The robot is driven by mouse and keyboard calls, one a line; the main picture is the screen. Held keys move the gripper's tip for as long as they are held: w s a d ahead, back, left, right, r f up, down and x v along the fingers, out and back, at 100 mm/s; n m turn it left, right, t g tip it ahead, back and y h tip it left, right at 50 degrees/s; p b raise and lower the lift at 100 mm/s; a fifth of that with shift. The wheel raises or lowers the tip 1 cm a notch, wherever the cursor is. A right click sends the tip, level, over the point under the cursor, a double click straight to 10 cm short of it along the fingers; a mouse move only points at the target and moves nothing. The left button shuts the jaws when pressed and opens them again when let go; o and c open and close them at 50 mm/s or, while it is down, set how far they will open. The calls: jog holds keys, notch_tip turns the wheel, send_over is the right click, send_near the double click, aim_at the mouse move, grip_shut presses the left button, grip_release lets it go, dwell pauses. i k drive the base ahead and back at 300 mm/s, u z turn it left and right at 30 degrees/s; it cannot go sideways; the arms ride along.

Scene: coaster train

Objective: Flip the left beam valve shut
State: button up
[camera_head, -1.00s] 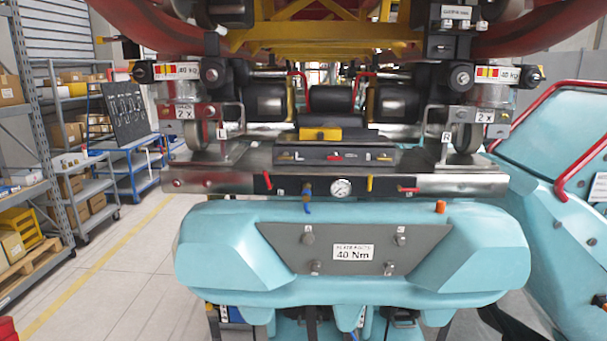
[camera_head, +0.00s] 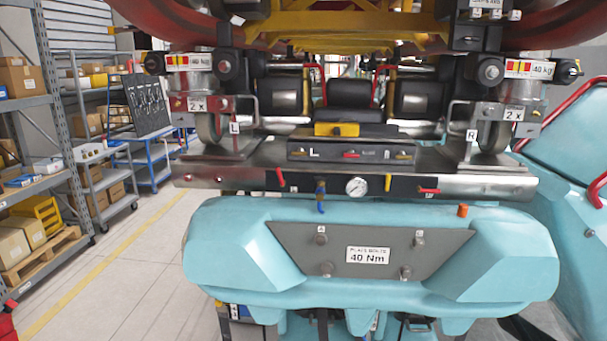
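A steel beam (camera_head: 225,180) runs across the middle of the head view, with a dark valve panel along it. At the panel's left end a small red lever (camera_head: 281,178) stands nearly upright, tilted a little. At the right end another red lever (camera_head: 428,190) lies about level. Between them are a blue handle (camera_head: 320,196) pointing down, a round pressure gauge (camera_head: 357,187) and an upright yellow handle (camera_head: 388,182). The panel's small labels are too small to read. My gripper is not in view.
Below the beam is a turquoise car body with a grey plate (camera_head: 300,240) marked 40 Nm. An orange knob (camera_head: 462,210) stands on it. A small block with a red lever (camera_head: 351,154) sits above the beam. Shelves (camera_head: 30,180) stand left, beside open floor (camera_head: 130,260).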

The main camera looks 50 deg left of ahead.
aim_at(283, 183)
jog(key=z, duration=0.15)
jog(key=k, duration=1.7)
jog(key=u, duration=1.15)
jog(key=i, duration=0.9)
